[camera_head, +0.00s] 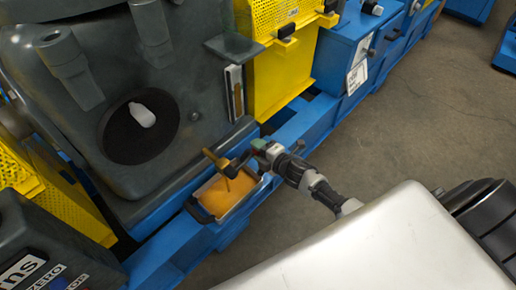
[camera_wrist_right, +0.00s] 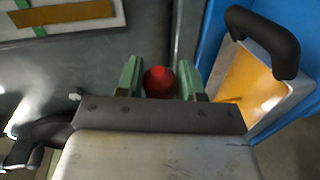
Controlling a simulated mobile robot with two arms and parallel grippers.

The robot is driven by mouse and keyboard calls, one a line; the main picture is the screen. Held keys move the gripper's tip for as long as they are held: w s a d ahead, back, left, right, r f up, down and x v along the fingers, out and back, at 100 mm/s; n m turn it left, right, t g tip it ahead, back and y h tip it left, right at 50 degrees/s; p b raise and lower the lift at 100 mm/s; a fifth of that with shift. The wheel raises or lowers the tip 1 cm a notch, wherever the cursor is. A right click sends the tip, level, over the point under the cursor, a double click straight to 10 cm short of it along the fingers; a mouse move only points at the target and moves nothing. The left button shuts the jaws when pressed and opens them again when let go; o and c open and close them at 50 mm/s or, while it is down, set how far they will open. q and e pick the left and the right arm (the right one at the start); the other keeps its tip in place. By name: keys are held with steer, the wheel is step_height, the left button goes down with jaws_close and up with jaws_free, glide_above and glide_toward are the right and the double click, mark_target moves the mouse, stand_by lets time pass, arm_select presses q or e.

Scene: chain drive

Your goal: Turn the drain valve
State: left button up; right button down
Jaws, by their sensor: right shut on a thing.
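The brass-coloured drain valve (camera_head: 217,161) sticks out low on the front of the dark grey housing. A tray (camera_head: 249,204) with orange liquid stands below it; in the right wrist view the tray (camera_wrist_right: 283,71) with its black handle is at the right. My right gripper (camera_head: 258,148) is at the valve's outer end. In the right wrist view its green fingers (camera_wrist_right: 160,80) are closed on either side of a red, round valve handle (camera_wrist_right: 159,82). The gripper hides part of the valve in the head view. My left gripper is not in view.
The dark housing (camera_head: 77,88) has a sight gauge (camera_head: 235,92) on its front. A blue base frame (camera_head: 290,128) runs below it. Yellow mesh guards (camera_head: 275,80) stand behind and at the left. The grey floor (camera_head: 420,120) at the right is clear.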

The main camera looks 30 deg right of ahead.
steer(key=c, duration=0.7)
jaws_free()
steer(key=shift+s+d, duration=0.1)
steer(key=shift+s, duration=0.15)
arm_select(q)
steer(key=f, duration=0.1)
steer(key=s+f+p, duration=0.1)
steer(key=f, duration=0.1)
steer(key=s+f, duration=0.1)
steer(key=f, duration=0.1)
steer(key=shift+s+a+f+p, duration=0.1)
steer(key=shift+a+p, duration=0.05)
steer(key=shift+p, duration=0.2)
arm_select(e)
steer(key=v, duration=1)
steer(key=shift+s+r, duration=0.15)
